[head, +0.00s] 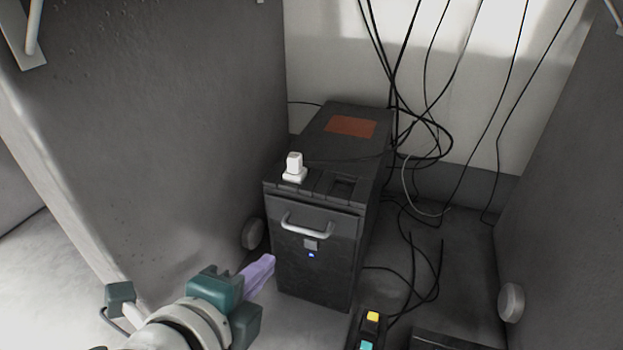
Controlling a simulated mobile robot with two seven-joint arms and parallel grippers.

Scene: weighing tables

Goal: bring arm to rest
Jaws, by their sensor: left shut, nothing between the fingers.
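My left gripper (262,270) shows at the bottom, left of centre. Its purple fingers are shut with nothing between them. They point up and to the right, beside the lower left front edge of a dark cabinet (318,270); I cannot tell whether they touch it. Teal and grey parts of my left arm (190,322) lie behind the fingers. My right gripper is not in view.
The dark cabinet has a front handle (307,226), a small white block (294,167) and an orange-brown patch (350,127) on top. Black cables (410,110) hang behind it. Grey walls stand left (160,130) and right (570,170). A box with yellow and teal buttons (372,317) sits bottom centre.

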